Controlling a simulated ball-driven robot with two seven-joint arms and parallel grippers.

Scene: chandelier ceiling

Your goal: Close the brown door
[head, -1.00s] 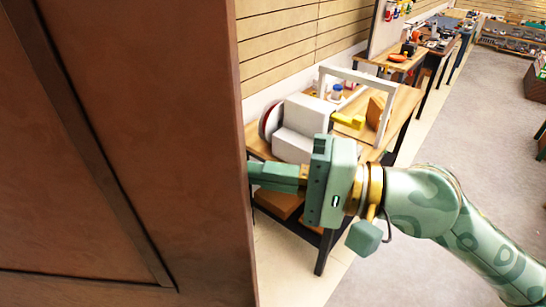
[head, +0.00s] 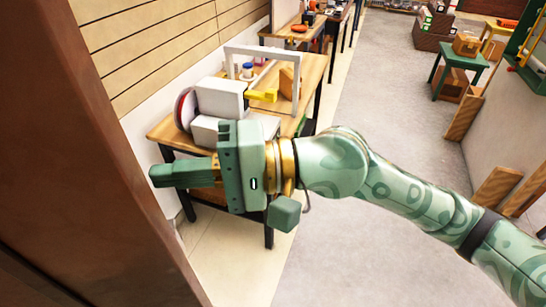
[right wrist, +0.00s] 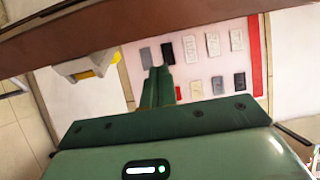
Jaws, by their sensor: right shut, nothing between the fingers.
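The brown door (head: 75,180) fills the left side of the head view, its edge slanting down to the lower middle. It also shows as a brown band across the top of the right wrist view (right wrist: 150,22). My right gripper (head: 157,176) is shut and empty. In the head view its fingertips point left, right at the door's edge; I cannot tell whether they touch it. In the right wrist view the closed fingers (right wrist: 160,74) reach toward the band, with a small gap in the picture. The door's handle and hinges are not visible. My left gripper is out of view.
A wooden workbench (head: 312,75) with a white and grey machine (head: 220,98) stands behind my right gripper by the slatted wall. More benches stand farther back. Open grey floor (head: 385,120) lies to the right. A green stool (head: 460,60) and wooden boards (head: 497,190) are at the right wall.

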